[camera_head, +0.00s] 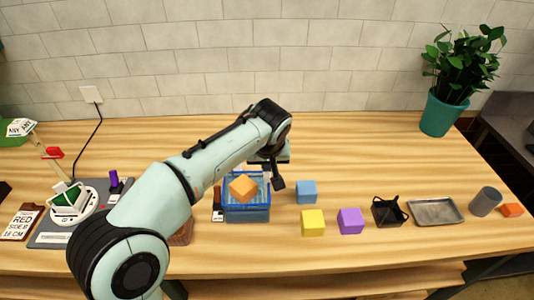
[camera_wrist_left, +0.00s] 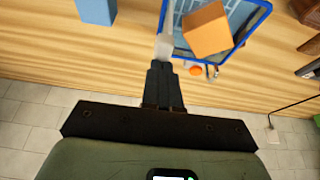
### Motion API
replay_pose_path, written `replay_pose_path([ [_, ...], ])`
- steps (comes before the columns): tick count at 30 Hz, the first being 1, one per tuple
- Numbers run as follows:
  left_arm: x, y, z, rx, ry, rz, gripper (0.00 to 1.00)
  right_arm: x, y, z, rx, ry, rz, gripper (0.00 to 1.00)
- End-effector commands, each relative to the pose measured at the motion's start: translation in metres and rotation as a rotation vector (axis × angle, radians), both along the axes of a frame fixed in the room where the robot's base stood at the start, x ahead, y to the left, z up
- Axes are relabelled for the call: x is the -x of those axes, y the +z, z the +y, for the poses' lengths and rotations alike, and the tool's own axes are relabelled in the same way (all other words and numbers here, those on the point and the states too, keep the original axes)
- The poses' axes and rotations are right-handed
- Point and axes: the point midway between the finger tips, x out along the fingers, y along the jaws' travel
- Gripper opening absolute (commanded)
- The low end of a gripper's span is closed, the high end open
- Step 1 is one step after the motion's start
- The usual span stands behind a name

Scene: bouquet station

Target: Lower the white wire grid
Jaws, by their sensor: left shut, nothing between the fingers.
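I cannot clearly make out a white wire grid in either view. A blue-rimmed container (camera_head: 247,215) stands on the table, with an orange block (camera_head: 243,188) at its top; the wrist view also shows the container's rim (camera_wrist_left: 253,27) and the orange block (camera_wrist_left: 207,29). My left gripper (camera_head: 279,184) is shut and empty, at the container's back right side. In the wrist view its fingertips (camera_wrist_left: 163,66) are together beside the rim, near a pale upright strip (camera_wrist_left: 164,45) that I cannot identify. My right gripper is not in view.
Blue (camera_head: 306,192), yellow (camera_head: 313,223) and purple (camera_head: 350,221) blocks stand to the right, then a black holder (camera_head: 388,211), metal tray (camera_head: 435,211) and grey cylinder (camera_head: 485,201). A white-framed device (camera_head: 68,201) stands left. A potted plant (camera_head: 440,115) is back right.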

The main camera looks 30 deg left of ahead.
Motion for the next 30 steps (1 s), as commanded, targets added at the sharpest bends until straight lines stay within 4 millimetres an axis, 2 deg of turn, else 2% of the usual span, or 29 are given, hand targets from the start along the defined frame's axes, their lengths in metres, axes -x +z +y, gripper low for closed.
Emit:
replay_pose_path([
  [10, 0.0, -0.015, 0.0, -0.001, 0.0, 0.003, 0.0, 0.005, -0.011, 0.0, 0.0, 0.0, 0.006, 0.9],
  [14, 0.0, -0.012, 0.0, -0.001, -0.001, 0.002, 0.0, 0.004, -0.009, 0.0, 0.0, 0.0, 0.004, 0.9],
  [30, 0.0, 0.029, 0.0, -0.001, 0.001, -0.001, 0.0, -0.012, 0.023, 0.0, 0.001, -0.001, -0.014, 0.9],
])
